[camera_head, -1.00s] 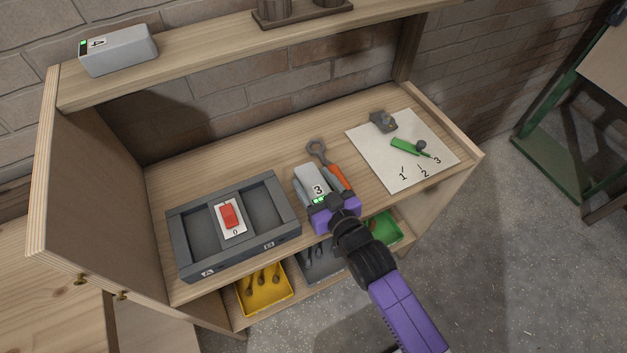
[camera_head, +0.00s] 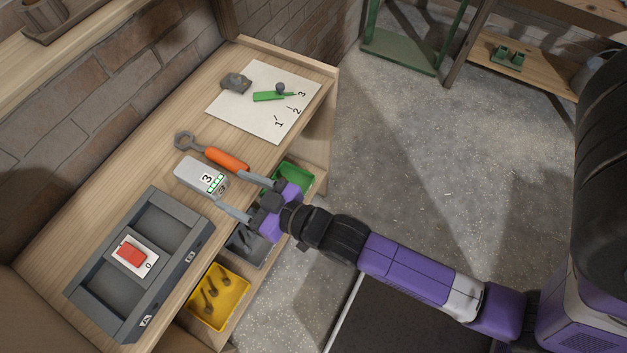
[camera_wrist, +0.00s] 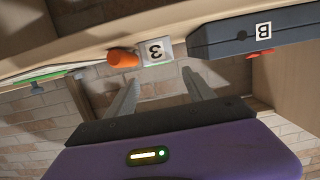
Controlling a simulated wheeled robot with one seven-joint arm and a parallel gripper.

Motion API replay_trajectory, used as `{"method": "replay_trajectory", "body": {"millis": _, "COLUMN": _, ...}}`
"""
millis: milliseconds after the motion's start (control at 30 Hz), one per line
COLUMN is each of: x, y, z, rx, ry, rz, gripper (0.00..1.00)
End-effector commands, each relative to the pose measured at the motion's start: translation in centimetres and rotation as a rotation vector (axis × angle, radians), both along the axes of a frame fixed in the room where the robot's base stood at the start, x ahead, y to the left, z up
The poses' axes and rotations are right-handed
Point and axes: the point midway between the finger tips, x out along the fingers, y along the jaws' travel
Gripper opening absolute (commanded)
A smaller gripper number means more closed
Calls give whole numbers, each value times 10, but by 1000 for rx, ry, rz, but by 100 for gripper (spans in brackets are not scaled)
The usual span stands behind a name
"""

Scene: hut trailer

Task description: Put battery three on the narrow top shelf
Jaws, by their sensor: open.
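Battery three (camera_head: 201,175) is a light grey block marked 3 with green lights. It lies on the bench top between the wrench and the grey two-bay dock. It also shows in the wrist view (camera_wrist: 156,50), with its 3 upside down. My gripper (camera_head: 247,199) is open and empty at the bench's front edge, its fingers apart and just short of the battery's lit end. The narrow top shelf (camera_head: 88,62) shows only in part at the upper left; most of it is out of view.
An orange-handled wrench (camera_head: 214,153) lies close beside the battery. The grey dock (camera_head: 172,262) with a red switch (camera_head: 131,252) is on the other side. A white sheet (camera_head: 245,118) lies farther along the bench. Yellow (camera_head: 219,296) and green (camera_head: 298,178) bins sit below.

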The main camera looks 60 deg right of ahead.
Motion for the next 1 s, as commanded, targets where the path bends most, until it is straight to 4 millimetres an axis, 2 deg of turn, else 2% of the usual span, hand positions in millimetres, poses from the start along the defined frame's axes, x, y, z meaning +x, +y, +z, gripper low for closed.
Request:
{"method": "replay_trajectory", "body": {"millis": 67, "x": -2, "y": 0, "z": -1, "rx": 0, "ry": 2, "rz": 0, "gripper": 62}}
{"method": "replay_trajectory", "body": {"millis": 167, "x": -19, "y": 0, "z": -2, "rx": -1, "ry": 8, "rz": 1, "gripper": 62}}
{"method": "replay_trajectory", "body": {"millis": 267, "x": -52, "y": 0, "z": -1, "rx": -1, "ry": 20, "rz": 4, "gripper": 62}}
{"method": "replay_trajectory", "body": {"millis": 367, "x": -97, "y": 0, "z": 6, "rx": -1, "ry": 34, "rz": 6, "gripper": 62}}
{"method": "replay_trajectory", "body": {"millis": 500, "x": -155, "y": 0, "z": 26, "rx": -1, "ry": 47, "rz": 7, "gripper": 62}}
{"method": "replay_trajectory", "body": {"millis": 600, "x": -189, "y": 0, "z": 44, "rx": -1, "ry": 57, "rz": 6, "gripper": 62}}
{"method": "replay_trajectory", "body": {"millis": 700, "x": -215, "y": 0, "z": 63, "rx": 1, "ry": 65, "rz": 4, "gripper": 62}}
{"method": "replay_trajectory", "body": {"millis": 833, "x": -236, "y": 0, "z": 81, "rx": 1, "ry": 71, "rz": 1, "gripper": 62}}
{"method": "replay_trajectory", "body": {"millis": 900, "x": -241, "y": 0, "z": 87, "rx": 1, "ry": 70, "rz": 0, "gripper": 58}}
{"method": "replay_trajectory", "body": {"millis": 1000, "x": -245, "y": 0, "z": 91, "rx": 1, "ry": 72, "rz": -1, "gripper": 58}}
